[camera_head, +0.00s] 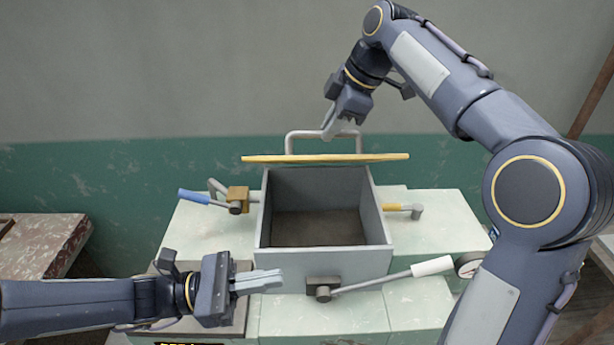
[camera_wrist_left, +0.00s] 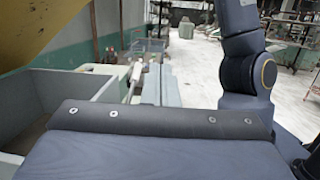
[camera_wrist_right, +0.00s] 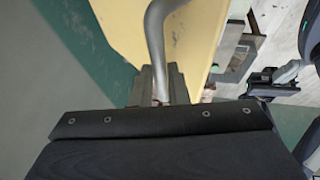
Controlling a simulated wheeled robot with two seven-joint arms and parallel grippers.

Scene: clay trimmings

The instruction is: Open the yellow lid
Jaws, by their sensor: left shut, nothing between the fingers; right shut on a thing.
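The yellow lid (camera_head: 325,158) stands raised at the back edge of the grey open box (camera_head: 322,262), seen nearly edge-on in the head view. A grey metal handle (camera_head: 293,142) sticks out behind the lid. My right gripper (camera_head: 329,130) reaches over the lid and is shut on this handle. In the right wrist view the fingers close on the handle bar (camera_wrist_right: 158,40), with the lid's yellow face (camera_wrist_right: 200,40) beside it. My left gripper (camera_head: 268,281) is shut and empty at the box's front left. The lid also shows at the top left of the left wrist view (camera_wrist_left: 40,25).
A lever with a white grip (camera_head: 432,266) juts from the box's front right. A blue-handled lever (camera_head: 195,196) stands at left and a yellow-and-grey lever (camera_head: 400,207) at right. The pale green machine body (camera_head: 440,235) surrounds the box. The box interior looks empty.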

